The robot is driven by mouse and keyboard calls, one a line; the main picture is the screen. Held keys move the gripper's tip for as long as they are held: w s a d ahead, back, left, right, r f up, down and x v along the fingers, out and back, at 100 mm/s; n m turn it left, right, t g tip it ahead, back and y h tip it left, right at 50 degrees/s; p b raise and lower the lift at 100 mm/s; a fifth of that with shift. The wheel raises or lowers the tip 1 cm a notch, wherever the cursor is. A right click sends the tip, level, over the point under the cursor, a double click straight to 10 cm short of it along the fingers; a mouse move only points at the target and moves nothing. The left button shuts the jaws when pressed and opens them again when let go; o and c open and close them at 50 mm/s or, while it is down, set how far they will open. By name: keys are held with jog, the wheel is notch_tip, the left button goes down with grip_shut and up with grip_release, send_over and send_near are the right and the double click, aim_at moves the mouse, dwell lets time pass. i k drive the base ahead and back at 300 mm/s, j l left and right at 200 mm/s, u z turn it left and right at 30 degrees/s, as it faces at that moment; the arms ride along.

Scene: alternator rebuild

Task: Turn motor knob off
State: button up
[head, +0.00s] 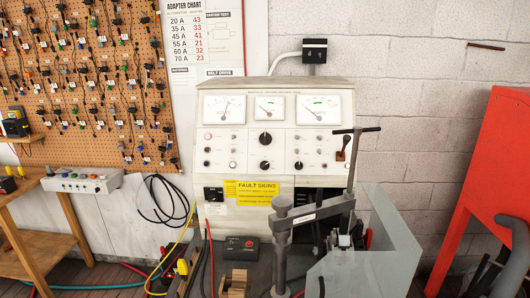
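A white test bench panel (221,137) stands against the wall in the middle of the head view. It has a large black knob (265,139) at its centre and smaller black knobs below it, one at the centre (264,166) and one to the right (298,166). The labels are too small to read, so I cannot tell which is the motor knob or how it is set. A small dark control box (240,249) with a red part on top sits low in front of the panel. My gripper is not in view.
A grey clamp post (281,240) with a T-handle (357,130) stands before the panel's right part, beside a clear shield (375,265). Yellow and red cables hang at the lower left. A red cabinet (495,165) is at right, a wooden table (45,235) at left.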

aim_at(264, 165)
jog(key=i+l+u, duration=0.15)
jog(key=i, duration=0.35)
jog(key=i+l+u, duration=0.1)
jog(key=i+l, duration=0.15)
jog(key=i, duration=0.25)
jog(key=i+l+u, duration=0.15)
jog(key=i, duration=0.3)
jog(key=l, duration=0.1)
